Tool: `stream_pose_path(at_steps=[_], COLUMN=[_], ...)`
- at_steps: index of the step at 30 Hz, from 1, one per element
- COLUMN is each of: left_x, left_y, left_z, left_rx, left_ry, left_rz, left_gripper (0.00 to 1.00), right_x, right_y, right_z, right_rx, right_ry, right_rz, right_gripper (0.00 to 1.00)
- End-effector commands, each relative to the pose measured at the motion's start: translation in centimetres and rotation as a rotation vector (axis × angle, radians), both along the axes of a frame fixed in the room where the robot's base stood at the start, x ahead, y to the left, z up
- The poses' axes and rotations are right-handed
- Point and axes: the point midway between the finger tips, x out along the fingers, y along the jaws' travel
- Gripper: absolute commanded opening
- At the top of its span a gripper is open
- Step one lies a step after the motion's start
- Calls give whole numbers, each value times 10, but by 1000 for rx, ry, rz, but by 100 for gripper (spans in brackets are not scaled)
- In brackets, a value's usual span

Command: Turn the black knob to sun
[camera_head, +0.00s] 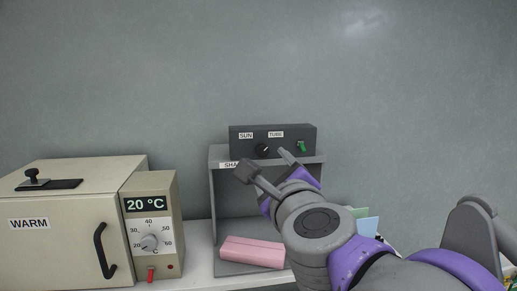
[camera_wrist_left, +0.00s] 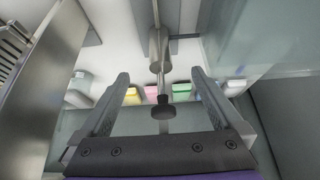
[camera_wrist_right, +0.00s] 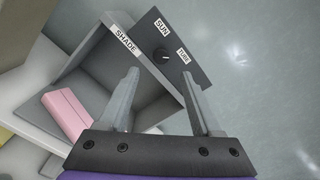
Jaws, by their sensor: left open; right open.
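The black knob (camera_head: 262,150) sits on the front of a dark control box (camera_head: 290,133), between the labels SUN (camera_head: 246,135) and TUBE (camera_head: 276,134). A white mark shows on the knob. In the right wrist view the knob (camera_wrist_right: 164,58) lies ahead, between and beyond the fingertips. My right gripper (camera_head: 265,162) is open and empty, just in front of and below the knob, not touching it as far as I can see. My left gripper (camera_wrist_left: 160,82) is open, with a grey rod with a dark round end between its fingers; it is out of the head view.
The box stands on a grey shelf labelled SHADE (camera_head: 230,165), with a pink block (camera_head: 252,251) inside. A green switch (camera_head: 301,146) is right of the knob. A beige WARM oven (camera_head: 60,225) with a 20 °C display stands at left.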

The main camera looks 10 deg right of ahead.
Motion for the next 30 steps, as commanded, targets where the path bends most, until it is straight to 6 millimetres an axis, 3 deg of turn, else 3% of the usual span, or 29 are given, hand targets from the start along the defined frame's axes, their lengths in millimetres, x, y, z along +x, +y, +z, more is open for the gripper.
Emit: stream_pose_path(at_steps=[12,18,30], left_x=[11,13,14], left_y=[0,0,0], left_z=[17,21,22], left_rx=[0,0,0], left_ry=[-21,-27,-27], left_rz=[0,0,0], left_gripper=[100,100,100], right_x=[71,96,104], right_y=[-1,-1,-1], right_z=[0,-2,-4], right_rx=[-2,-3,-4], right_ry=[-1,1,4], right_rz=[-1,0,1], right_gripper=[66,66,66])
